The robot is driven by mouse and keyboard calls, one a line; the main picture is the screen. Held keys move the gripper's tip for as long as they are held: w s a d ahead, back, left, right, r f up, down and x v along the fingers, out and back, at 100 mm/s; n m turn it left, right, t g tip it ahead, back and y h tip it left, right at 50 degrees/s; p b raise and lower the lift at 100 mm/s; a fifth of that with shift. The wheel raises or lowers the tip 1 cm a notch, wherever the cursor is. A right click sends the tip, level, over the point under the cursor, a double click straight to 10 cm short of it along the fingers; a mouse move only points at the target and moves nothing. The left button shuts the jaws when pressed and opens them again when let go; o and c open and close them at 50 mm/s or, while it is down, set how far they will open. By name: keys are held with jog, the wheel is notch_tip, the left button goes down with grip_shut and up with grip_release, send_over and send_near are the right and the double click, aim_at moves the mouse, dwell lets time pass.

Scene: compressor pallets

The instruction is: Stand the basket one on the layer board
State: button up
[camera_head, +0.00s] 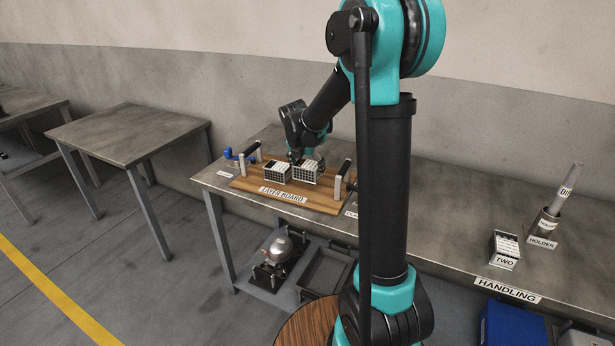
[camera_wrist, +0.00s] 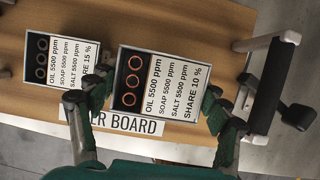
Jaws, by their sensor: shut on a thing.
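My gripper (camera_head: 306,160) is shut on a light, box-shaped basket (camera_head: 306,176) with a grid side. In the wrist view, my gripper's two fingers (camera_wrist: 157,97) stand on either side of this basket (camera_wrist: 182,90), whose top label reads SHARE 10 % beside orange-ringed dark holes. No name ONE is legible on it. The basket is upright, at the wooden layer board (camera_head: 325,204); I cannot tell whether its bottom touches the board. The board also shows in the wrist view (camera_wrist: 222,20).
A similar basket (camera_head: 277,174), labelled SHARE 15 %, stands close on the left. Upright handles (camera_head: 341,183) flank the board. Basket TWO (camera_head: 505,248) and a holder (camera_head: 545,226) stand farther right on the table. An empty table (camera_head: 130,132) is at left.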

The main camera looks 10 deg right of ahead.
aim_at(307, 175)
jog(key=shift+f, duration=1.7)
jog(key=shift+f, duration=0.15)
jog(key=o, duration=1.3)
